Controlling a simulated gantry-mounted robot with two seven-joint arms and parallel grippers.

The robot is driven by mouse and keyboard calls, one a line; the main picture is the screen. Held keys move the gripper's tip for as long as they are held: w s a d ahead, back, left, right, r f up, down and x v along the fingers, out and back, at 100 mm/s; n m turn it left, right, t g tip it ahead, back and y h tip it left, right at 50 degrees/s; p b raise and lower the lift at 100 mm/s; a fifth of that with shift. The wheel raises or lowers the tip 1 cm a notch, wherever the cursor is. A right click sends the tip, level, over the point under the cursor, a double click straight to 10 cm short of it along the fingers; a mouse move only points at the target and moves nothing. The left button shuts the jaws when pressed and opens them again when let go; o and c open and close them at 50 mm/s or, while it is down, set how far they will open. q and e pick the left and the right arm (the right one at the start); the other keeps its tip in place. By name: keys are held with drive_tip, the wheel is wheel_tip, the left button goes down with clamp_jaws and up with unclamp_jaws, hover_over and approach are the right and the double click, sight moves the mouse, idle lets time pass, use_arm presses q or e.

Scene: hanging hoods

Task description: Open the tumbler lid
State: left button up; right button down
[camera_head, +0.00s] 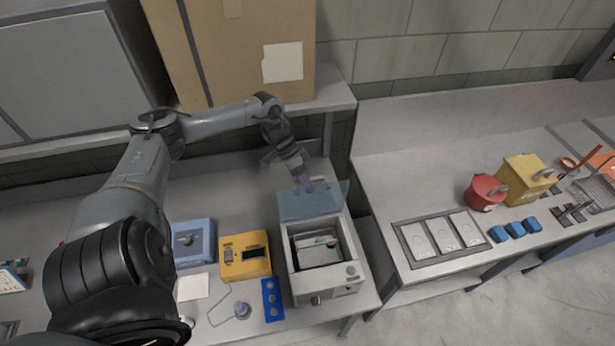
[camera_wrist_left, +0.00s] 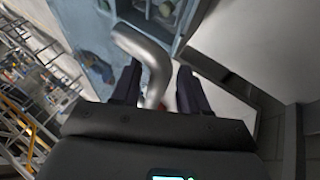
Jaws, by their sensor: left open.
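The tumbler (camera_head: 325,282) is a light grey box on the left bench, with a knob on its front. Its lid (camera_head: 310,205) is a see-through blue panel at the rear, which looks raised and leaves the front opening uncovered. A grey part with a bit of green shows inside. My left gripper (camera_head: 305,184) is at the lid's far upper edge. In the left wrist view its fingers (camera_wrist_left: 157,88) are apart, with a bent metal bar (camera_wrist_left: 150,52) between them. I cannot tell whether they touch it. My right gripper is not in view.
A yellow device (camera_head: 246,256), a blue box (camera_head: 193,243) and a blue strip (camera_head: 272,299) lie left of the tumbler. A cardboard box (camera_head: 235,50) stands on the shelf behind. A gap separates the right bench (camera_head: 400,185), which holds red and yellow containers.

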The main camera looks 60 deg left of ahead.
use_arm(q)
drive_tip(key=shift+w+a+r, duration=0.25)
drive_tip(key=shift+r, duration=0.1)
drive_tip(key=p+v, duration=0.1)
drive_tip(key=v, duration=0.6)
drive_tip(key=shift+r, duration=0.25)
drive_tip(key=shift+s+a, duration=0.1)
drive_tip(key=shift+s, duration=0.15)
